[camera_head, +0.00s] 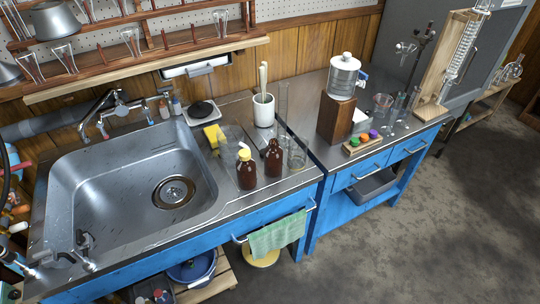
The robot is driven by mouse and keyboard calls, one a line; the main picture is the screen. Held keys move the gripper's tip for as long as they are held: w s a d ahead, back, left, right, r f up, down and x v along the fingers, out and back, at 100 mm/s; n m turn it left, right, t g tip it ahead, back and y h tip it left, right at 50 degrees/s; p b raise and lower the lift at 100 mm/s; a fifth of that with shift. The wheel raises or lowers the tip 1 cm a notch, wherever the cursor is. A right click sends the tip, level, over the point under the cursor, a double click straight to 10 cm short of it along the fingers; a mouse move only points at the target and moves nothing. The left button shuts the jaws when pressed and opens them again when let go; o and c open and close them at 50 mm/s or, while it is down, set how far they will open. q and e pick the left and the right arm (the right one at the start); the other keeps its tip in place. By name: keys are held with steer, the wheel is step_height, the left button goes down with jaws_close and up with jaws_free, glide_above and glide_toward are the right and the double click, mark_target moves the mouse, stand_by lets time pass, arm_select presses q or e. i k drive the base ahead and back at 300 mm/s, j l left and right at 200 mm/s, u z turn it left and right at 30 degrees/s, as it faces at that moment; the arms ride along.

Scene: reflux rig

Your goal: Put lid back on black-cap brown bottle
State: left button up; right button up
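Two brown bottles stand upright side by side on the steel counter, right of the sink. The left brown bottle (246,175) has a yellow cap (244,154). The right brown bottle (274,160) has a dark neck and top; it is too small to tell whether a black lid sits on it. I cannot make out a separate black lid on the counter.
A steel sink (90,205) fills the left. A glass beaker (297,157) stands close right of the bottles, and a white mug (263,110) behind them. A wooden block (336,120) bears a white-lidded container (343,75). A green towel (277,236) hangs in front.

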mark_target(273, 153)
steer(key=i+l, duration=0.1)
steer(key=l, duration=0.3)
steer(key=i+l, duration=0.15)
steer(key=l, duration=0.3)
steer(key=i+l, duration=0.1)
steer(key=l, duration=0.3)
steer(key=i+l, duration=0.1)
steer(key=l, duration=0.35)
